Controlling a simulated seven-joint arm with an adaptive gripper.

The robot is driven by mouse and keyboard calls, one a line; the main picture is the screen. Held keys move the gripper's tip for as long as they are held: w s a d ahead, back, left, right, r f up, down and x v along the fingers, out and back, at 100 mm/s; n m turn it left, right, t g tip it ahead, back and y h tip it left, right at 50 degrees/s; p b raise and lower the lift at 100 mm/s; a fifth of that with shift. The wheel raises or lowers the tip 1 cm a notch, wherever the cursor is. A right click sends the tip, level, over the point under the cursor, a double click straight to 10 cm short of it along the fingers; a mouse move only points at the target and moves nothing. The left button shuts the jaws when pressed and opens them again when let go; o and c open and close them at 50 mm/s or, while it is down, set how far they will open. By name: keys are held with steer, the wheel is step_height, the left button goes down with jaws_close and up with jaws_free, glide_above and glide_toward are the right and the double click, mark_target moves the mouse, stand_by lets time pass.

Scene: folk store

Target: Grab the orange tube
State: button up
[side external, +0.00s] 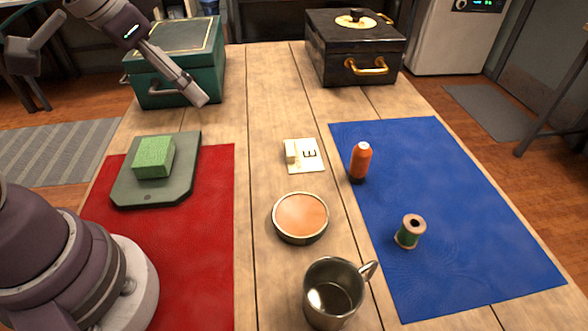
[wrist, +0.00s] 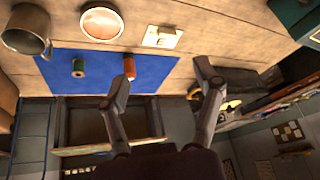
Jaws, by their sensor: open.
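The orange tube (side external: 360,162) stands upright on the blue mat (side external: 440,190), near its left edge. It has a dark base and also shows in the wrist view (wrist: 129,67). My gripper (side external: 200,98) is high at the upper left in the side view, overlapping the teal box and far from the tube. In the wrist view its two fingers are spread wide with nothing between them (wrist: 160,85); the tube appears beyond them, nearer the left finger.
A green thread spool (side external: 409,232) stands on the blue mat. A green block (side external: 154,157) sits on a grey board. Teal (side external: 180,60) and black (side external: 352,50) boxes stand behind.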

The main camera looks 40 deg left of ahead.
steer(key=w+d+f+m+h, duration=0.4)
steer(key=w+d, duration=0.3)
steer(key=w, duration=0.5)
steer(key=m+g, duration=0.1)
steer(key=m, duration=0.2)
glide_toward(358, 147)
steer(key=f, duration=0.1)
steer(key=x, duration=0.5)
steer(key=shift+s+d+f, duration=0.1)
steer(key=shift+d+f, duration=0.15)
steer(key=shift+d, duration=0.1)
steer(key=x, duration=0.5)
steer(key=shift+w+f, duration=0.25)
steer(key=shift+w, duration=0.2)
steer(key=c, duration=0.9)
steer(key=shift+c, duration=0.3)
steer(key=shift+r, duration=0.15)
